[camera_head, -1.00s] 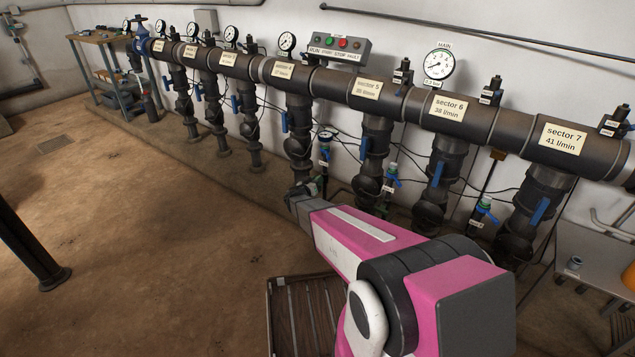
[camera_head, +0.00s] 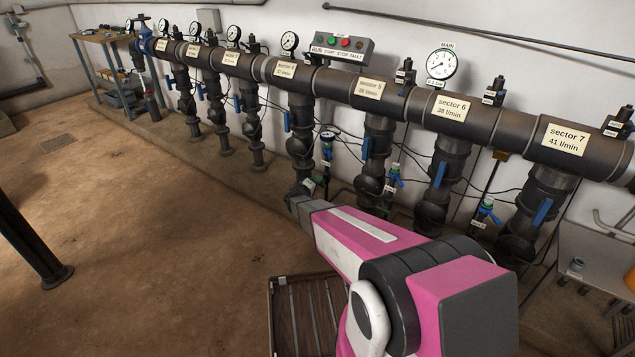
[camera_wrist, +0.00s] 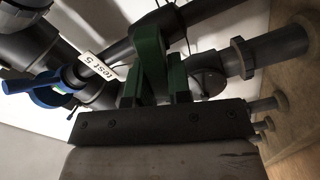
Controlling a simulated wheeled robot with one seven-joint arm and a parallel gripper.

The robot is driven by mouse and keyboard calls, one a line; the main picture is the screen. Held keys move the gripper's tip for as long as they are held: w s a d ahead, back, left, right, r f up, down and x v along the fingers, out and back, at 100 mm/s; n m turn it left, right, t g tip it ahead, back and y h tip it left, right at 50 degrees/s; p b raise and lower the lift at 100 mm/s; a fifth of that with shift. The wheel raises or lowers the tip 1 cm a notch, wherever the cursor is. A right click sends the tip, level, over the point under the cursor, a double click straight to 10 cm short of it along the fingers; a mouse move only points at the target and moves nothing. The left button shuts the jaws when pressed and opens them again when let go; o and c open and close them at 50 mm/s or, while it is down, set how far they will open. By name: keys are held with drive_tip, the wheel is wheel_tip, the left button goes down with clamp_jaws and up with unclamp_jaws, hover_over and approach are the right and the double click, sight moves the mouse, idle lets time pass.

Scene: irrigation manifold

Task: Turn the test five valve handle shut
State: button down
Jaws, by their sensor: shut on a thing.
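The white "test 5" tag (camera_wrist: 99,72) hangs by a thin dark pipe in the wrist view. A blue part (camera_wrist: 45,88) with a ring and a bar pointing left is beside it. My gripper (camera_wrist: 165,60) has green fingers close together, shut at this pipework. The piece of the test five valve between them is mostly hidden. In the head view my gripper (camera_head: 306,186) is low, in front of the pipes below sector 4 and sector 5, and its fingers are too small there to make out.
The large manifold pipe (camera_head: 337,84) runs along the wall, with several downpipes and blue levers, such as the lever (camera_head: 365,148) under sector 5. Thin black cables cross behind. A slatted wooden thing (camera_head: 300,310) lies on the floor near my arm.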

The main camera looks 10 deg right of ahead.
drive_tip(key=shift+a+f+n, duration=0.1)
drive_tip(key=shift+f+n, duration=0.05)
drive_tip(key=shift+n, duration=0.7)
drive_tip(key=shift+f+n, duration=0.1)
drive_tip(key=shift+n, duration=0.75)
drive_tip(key=c, duration=1.1)
unclamp_jaws()
drive_tip(key=v, duration=1)
drive_tip(key=shift+s+a, duration=0.25)
drive_tip(key=shift+s, duration=0.05)
